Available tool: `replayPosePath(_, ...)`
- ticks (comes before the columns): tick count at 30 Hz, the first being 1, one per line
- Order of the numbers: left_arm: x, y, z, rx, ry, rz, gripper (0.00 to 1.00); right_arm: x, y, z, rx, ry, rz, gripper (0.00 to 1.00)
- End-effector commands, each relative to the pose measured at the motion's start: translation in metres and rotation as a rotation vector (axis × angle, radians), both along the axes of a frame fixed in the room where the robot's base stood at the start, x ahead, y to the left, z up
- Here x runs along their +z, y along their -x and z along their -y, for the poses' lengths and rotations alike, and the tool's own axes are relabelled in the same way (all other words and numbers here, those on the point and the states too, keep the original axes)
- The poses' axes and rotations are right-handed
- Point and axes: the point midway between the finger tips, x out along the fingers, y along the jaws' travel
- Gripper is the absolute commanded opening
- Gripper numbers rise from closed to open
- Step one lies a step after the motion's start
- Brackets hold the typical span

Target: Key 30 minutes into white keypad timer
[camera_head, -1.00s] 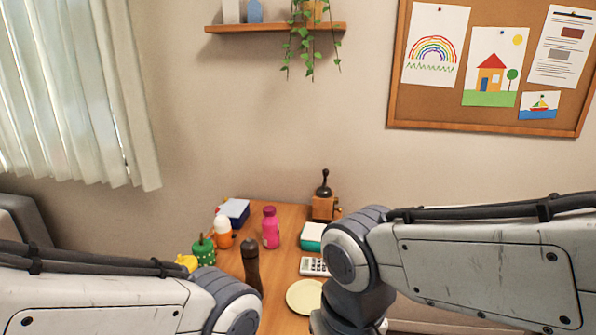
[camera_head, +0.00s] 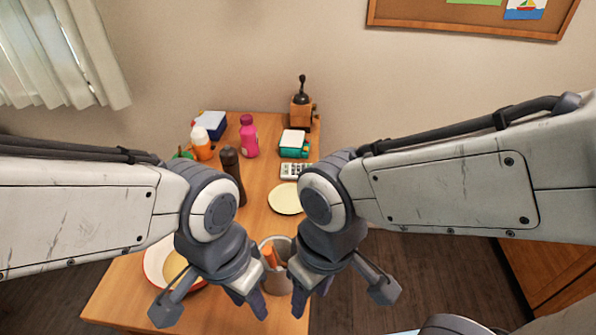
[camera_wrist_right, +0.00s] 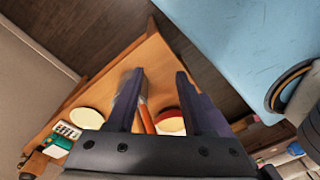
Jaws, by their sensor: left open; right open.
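The white keypad timer (camera_head: 296,171) lies on the wooden table, just beyond a cream plate, with its keys facing up. It also shows in the right wrist view (camera_wrist_right: 68,130), small and at the left. My left gripper (camera_head: 255,308) is open and empty above the near part of the table. My right gripper (camera_head: 310,300) is open and empty beside it, also well nearer than the timer. The right wrist view shows its two fingers (camera_wrist_right: 160,100) spread apart. The timer's display is too small to read.
Around the timer stand a cream plate (camera_head: 285,199), a teal box (camera_head: 294,145), a dark pepper mill (camera_head: 230,168), a pink bottle (camera_head: 249,137) and a coffee grinder (camera_head: 302,108). A grey container (camera_head: 277,283) and a red-rimmed bowl (camera_head: 152,262) are near my grippers.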

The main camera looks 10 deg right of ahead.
Motion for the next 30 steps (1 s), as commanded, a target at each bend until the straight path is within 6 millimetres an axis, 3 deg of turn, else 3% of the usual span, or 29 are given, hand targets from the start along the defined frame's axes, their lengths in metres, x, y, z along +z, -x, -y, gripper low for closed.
replayPosePath(8, 0.0000, 0.0000, 0.0000, 0.000, 0.000, 0.000, 0.40, 0.0001, -0.0001, -0.0001, -0.001, 0.000, 0.000, 0.51)
replayPosePath(10, 0.0000, 0.0000, 0.0000, 0.000, 0.000, 0.000, 0.40, 0.0001, -0.0001, -0.0001, -0.001, 0.000, 0.000, 0.32)
replayPosePath(12, 0.0000, 0.0000, 0.0000, 0.000, 0.000, 0.000, 0.40, 0.0001, -0.0001, -0.0001, 0.000, 0.000, 0.000, 0.05)
replayPosePath(13, 0.0000, 0.0000, 0.0000, 0.000, 0.000, 0.000, 0.40, 0.0001, -0.0001, -0.0001, 0.000, 0.000, 0.000, 0.00)
replayPosePath(30, 0.0000, 0.0000, 0.0000, 0.000, 0.000, 0.000, 0.40, 0.0001, -0.0001, -0.0001, 0.000, 0.000, 0.000, 0.00)
